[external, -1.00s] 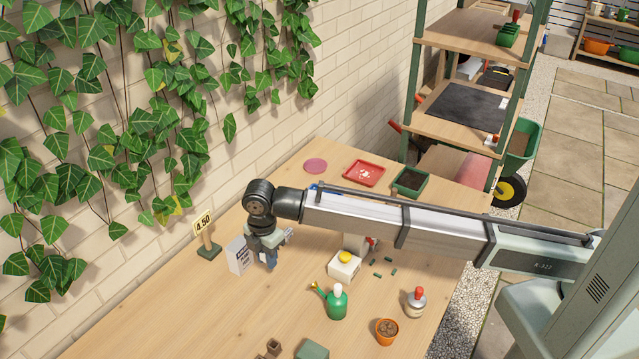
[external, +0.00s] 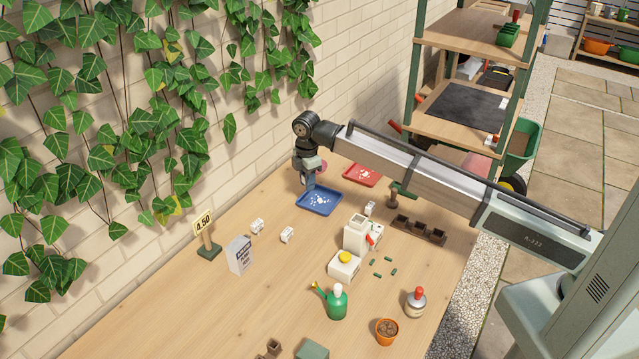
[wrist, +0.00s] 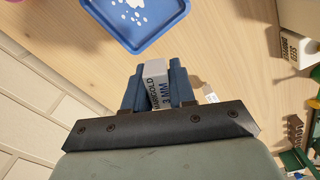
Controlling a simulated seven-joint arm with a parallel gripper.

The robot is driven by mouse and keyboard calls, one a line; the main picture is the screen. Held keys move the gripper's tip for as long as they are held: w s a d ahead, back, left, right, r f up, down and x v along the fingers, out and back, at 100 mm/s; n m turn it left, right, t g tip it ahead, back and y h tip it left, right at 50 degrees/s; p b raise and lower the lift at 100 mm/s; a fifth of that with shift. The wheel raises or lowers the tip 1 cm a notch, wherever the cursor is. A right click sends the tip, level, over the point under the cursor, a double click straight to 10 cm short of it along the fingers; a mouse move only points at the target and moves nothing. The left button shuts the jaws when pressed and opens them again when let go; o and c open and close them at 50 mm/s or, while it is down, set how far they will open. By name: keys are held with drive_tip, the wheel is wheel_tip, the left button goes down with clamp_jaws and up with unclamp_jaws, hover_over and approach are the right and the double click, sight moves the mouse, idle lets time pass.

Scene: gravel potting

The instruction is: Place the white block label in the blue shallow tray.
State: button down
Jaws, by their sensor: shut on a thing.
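My gripper (external: 308,183) hangs at the back-left edge of the blue shallow tray (external: 333,197). In the wrist view my gripper (wrist: 157,72) is shut on the white block label (wrist: 155,80), which has dark printed lettering and sits between the two blue fingers. The blue tray (wrist: 152,40) lies just beyond the fingertips in that view, with white pebble-like marks on it. The held block is hidden or too small to make out in the external view. Its height above the table is hard to tell.
Small white blocks (external: 257,226) (external: 287,235) lie left of the tray. A red tray (external: 363,174) sits behind right. A price sign (external: 207,238) and printed box (external: 240,256) stand front-left.

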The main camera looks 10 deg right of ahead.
hover_over(319, 202)
drive_tip(key=n, duration=0.5)
drive_tip(key=shift+f, duration=4.9)
drive_tip(key=shift+f, duration=0.15)
drive_tip(key=c, duration=0.9)
unclamp_jaws()
drive_tip(key=shift+c, duration=0.2)
wheel_tip(319, 202, up, 12)
drive_tip(key=shift+r, duration=0.2)
